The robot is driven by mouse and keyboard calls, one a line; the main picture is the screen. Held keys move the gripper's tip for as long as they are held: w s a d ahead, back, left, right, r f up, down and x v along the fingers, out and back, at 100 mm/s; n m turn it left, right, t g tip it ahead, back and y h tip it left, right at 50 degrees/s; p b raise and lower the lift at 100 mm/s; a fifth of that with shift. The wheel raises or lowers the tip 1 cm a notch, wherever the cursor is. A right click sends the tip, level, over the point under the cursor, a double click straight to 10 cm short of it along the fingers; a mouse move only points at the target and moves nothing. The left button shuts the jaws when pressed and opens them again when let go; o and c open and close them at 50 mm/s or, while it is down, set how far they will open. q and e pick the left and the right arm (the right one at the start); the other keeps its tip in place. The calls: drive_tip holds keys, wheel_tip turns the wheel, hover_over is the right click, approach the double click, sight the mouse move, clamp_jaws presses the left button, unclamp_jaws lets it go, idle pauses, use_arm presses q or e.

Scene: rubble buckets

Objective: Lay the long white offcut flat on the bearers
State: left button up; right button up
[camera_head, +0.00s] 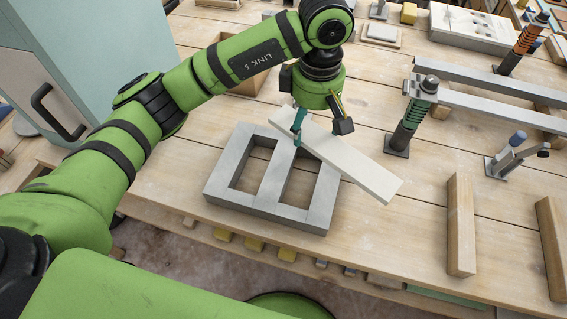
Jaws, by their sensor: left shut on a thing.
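The long white offcut (363,171) is a pale flat board. My left gripper (318,130) is shut on it near its upper-left end, with one finger on each side. The board points down and right across the picture and appears to be above the grey two-opening frame (220,183); the exact gap cannot be told. Two parallel wooden bars, which look like the bearers, lie on the bench at the right: one (461,225) and another (551,240) near the picture's edge. Nothing lies on their visible tops. My right gripper is not in view.
An upright green-and-black clamp (408,125) stands right of the gripper, near long grey metal bars (500,82). A smaller clamp (510,155) stands behind the wooden bars. The bench (415,205) is bare between the board and the first bar.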

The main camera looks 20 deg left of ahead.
use_arm(q)
drive_tip(key=shift+f, duration=0.15)
drive_tip(key=a+f+p, duration=0.3)
drive_tip(key=a+f, duration=0.2)
drive_tip(key=a+f+p, duration=0.3)
drive_tip(key=a+f, duration=0.2)
drive_tip(key=a, duration=0.1)
drive_tip(key=shift+w, duration=0.15)
drive_tip(key=shift+f, duration=0.4)
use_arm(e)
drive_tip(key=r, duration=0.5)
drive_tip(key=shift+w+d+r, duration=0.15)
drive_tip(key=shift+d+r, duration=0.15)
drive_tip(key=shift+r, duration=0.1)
